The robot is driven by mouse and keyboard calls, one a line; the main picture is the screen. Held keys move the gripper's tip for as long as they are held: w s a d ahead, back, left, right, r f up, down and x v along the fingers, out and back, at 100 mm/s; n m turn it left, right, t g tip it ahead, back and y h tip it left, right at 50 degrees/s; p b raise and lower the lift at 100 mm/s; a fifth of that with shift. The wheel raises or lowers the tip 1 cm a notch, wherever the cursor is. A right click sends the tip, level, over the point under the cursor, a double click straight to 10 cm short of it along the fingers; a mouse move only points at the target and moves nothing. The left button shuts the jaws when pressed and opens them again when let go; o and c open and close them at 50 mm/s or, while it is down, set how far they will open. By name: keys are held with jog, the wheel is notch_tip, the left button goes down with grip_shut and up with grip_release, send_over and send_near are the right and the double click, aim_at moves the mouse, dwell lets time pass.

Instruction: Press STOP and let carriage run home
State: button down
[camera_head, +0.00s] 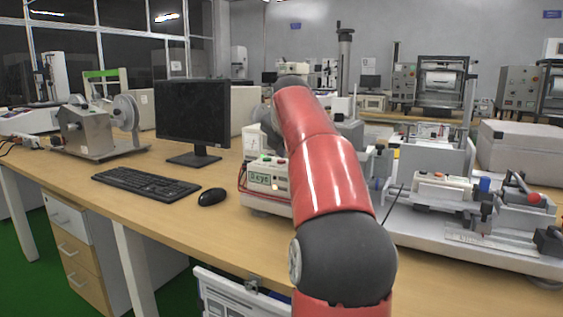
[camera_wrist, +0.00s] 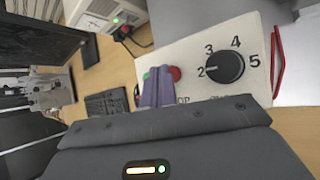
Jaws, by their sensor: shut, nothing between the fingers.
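In the wrist view a pale control panel (camera_wrist: 205,55) carries a black dial (camera_wrist: 224,66) with the numbers 2 to 5. A red button (camera_wrist: 175,73) is on the panel to the left of the dial, above printed letters ending in "OP". My gripper (camera_wrist: 158,72) is shut and empty, its purple-grey fingers just left of the red button and partly overlapping it in the picture. I cannot tell whether the tips touch the panel. In the head view my red arm hides my gripper. I cannot make out the carriage for certain.
A white instrument with a green display (camera_head: 265,178) stands left of my arm. A monitor (camera_head: 193,112), keyboard (camera_head: 146,183) and mouse (camera_head: 211,196) are on the wooden bench (camera_head: 130,210). A machine with a pale base (camera_head: 450,238) stands at the right.

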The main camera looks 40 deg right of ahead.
aim_at(282, 164)
jog(key=shift+f+b, duration=0.35)
jog(key=shift+f, duration=0.05)
dwell(0.4)
jog(key=shift+r+p, duration=0.8)
jog(key=shift+p, duration=0.1)
notch_tip(282, 164, up, 3)
jog(key=p, duration=0.2)
jog(key=shift+f+p, duration=0.1)
jog(key=shift+p, duration=0.25)
notch_tip(282, 164, up, 2)
jog(key=shift+r+p, duration=0.1)
jog(key=shift+p, duration=0.35)
